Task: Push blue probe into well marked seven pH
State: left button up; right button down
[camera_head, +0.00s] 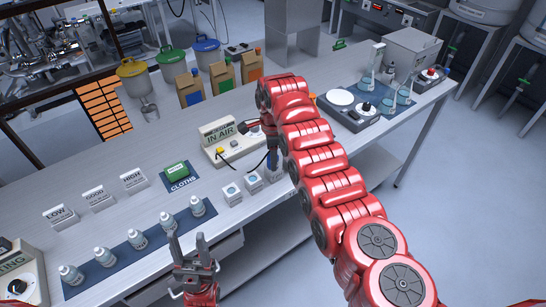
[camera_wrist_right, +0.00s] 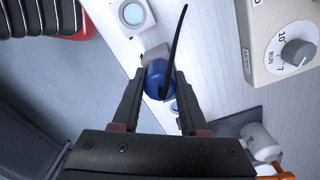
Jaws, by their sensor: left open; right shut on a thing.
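My right gripper (camera_wrist_right: 158,103) is shut on the blue probe (camera_wrist_right: 157,76), whose dark cable curves up past it. Small pale blocks with round tops, the wells, stand on the bench: one (camera_wrist_right: 132,14) is beyond the probe and another (camera_wrist_right: 155,52) is partly behind it. In the head view, two wells (camera_head: 231,193) (camera_head: 253,182) stand in front of the meter (camera_head: 228,143), which reads "IN AIR". Their markings are too small to read. The red right arm hides much of the right gripper there. My left gripper (camera_head: 189,247) is open and empty at the front edge.
Several small bottles (camera_head: 137,239) stand on a blue mat at the left front. Signs (camera_head: 96,195), bins (camera_head: 172,58) and paper bags (camera_head: 190,88) stand farther back. A hotplate (camera_head: 350,108) is at the right.

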jog(key=shift+f, duration=0.15)
grip_release()
dwell(0.4)
dwell(0.5)
jog(key=shift+r, duration=3.05)
jog(key=shift+r+b, duration=0.1)
jog(key=shift+b, duration=0.2)
